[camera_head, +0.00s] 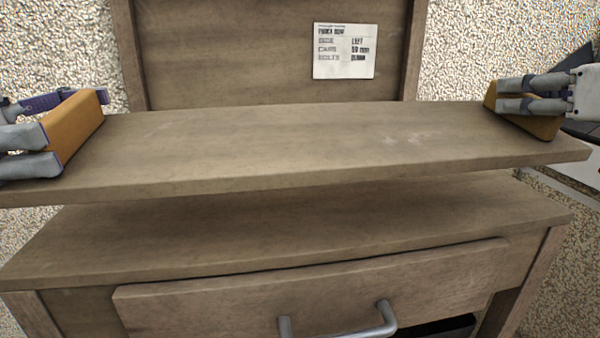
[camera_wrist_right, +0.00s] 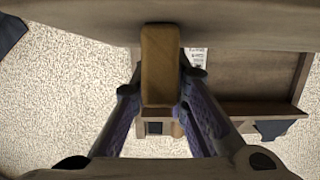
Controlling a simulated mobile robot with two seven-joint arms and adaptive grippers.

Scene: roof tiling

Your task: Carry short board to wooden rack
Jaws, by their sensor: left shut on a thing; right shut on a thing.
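A short wooden board (camera_head: 300,150) spans the head view from the left edge nearly to the right edge, roughly level. An orange block (camera_head: 78,130) stands on its left end and another orange block (camera_head: 537,124) on its right end. My left gripper (camera_head: 45,138) is shut on the left block. My right gripper (camera_head: 505,95) is shut on the right block, which also shows between the fingers in the right wrist view (camera_wrist_right: 160,70). The board appears to be held above the top of a wooden unit (camera_head: 300,240), likely the rack, with a shadowed gap between them.
The unit has a front drawer (camera_head: 230,300) with a grey handle (camera_head: 340,330), standing slightly open. An upright wooden back panel (camera_head: 220,60) carries a printed card (camera_head: 345,50). Speckled pale ground (camera_head: 470,50) surrounds the unit.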

